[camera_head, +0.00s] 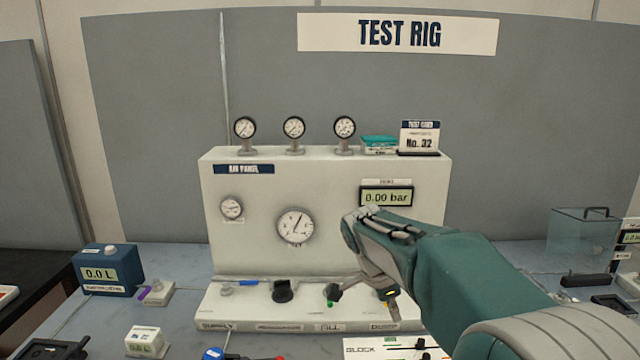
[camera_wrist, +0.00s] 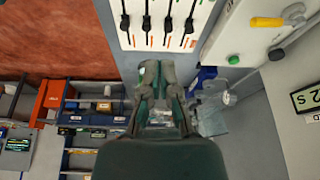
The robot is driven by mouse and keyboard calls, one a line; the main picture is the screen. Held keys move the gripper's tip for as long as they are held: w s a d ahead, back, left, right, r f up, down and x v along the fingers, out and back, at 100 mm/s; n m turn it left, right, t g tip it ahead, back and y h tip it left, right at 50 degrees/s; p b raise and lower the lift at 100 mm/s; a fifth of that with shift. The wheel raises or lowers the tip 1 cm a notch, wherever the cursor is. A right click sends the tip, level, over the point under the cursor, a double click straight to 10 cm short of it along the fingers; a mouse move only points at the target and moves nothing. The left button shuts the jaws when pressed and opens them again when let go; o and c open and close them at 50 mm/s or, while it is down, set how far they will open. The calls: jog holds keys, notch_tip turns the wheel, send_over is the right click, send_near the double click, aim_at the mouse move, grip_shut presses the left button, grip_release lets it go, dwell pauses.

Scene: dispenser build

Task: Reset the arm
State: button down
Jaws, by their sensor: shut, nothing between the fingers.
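My gripper (camera_head: 380,274) is at the end of my teal arm, which reaches in from the lower right. It is in front of the right part of the white air panel (camera_head: 250,255), below the display reading 0.00 bar (camera_head: 386,197). In the wrist view my gripper (camera_wrist: 158,72) has its fingers shut with nothing held. A yellow-handled knob (camera_head: 390,294) shows just below the gripper in the head view; I cannot tell whether they touch. It also shows in the wrist view (camera_wrist: 268,21), to the right and apart from the fingertips.
A blue 0.0 L meter (camera_head: 107,270) is at left, a clear tank (camera_head: 582,240) at right. In the wrist view, a white plate with black levers (camera_wrist: 168,22) lies ahead and blue bins (camera_wrist: 85,150) at left.

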jog(key=s+d+r+n+t+y, duration=0.1)
jog(key=s+n+t+y, duration=0.3)
jog(key=s+n, duration=1.2)
jog(key=s+t, duration=0.1)
jog(key=s, duration=0.7)
jog(key=shift+d, duration=0.2)
